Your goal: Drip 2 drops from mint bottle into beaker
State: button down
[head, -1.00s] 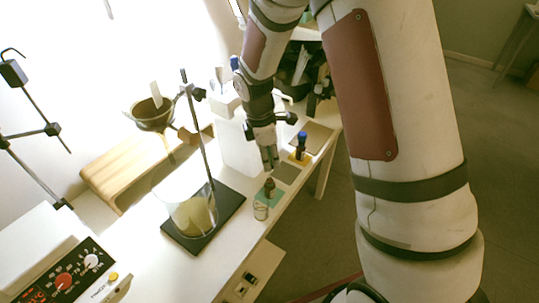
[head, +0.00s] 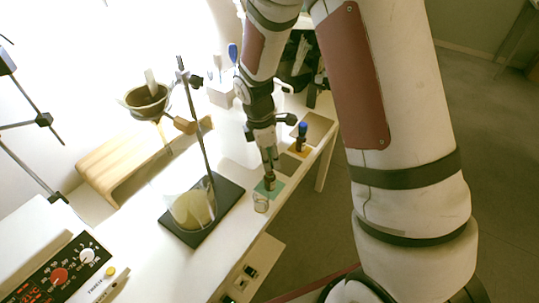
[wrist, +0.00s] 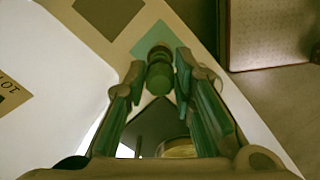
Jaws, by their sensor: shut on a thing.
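A small dark bottle (head: 270,184) stands over the green mat (head: 277,192) near the table's front edge; I read no label on it. My gripper (head: 269,170) points down and is shut on its upper part. In the wrist view the greenish bottle (wrist: 159,73) sits between my fingertips (wrist: 160,62). Whether its base touches the mat, I cannot tell. The glass beaker (head: 192,208) with pale yellow contents stands on a black base plate, left of my gripper. Part of the beaker's rim appears low in the wrist view (wrist: 178,149).
A thin metal stand rod (head: 197,120) rises by the beaker. A control box (head: 58,275) is at lower left.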

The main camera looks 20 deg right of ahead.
jog(key=shift+f+b, duration=0.5)
jog(key=shift+f, duration=0.6)
jog(key=c, duration=2)
grip_release()
jog(key=shift+o, duration=0.2)
jog(key=shift+r+p, duration=2.45)
jog(key=shift+r, duration=1.95)
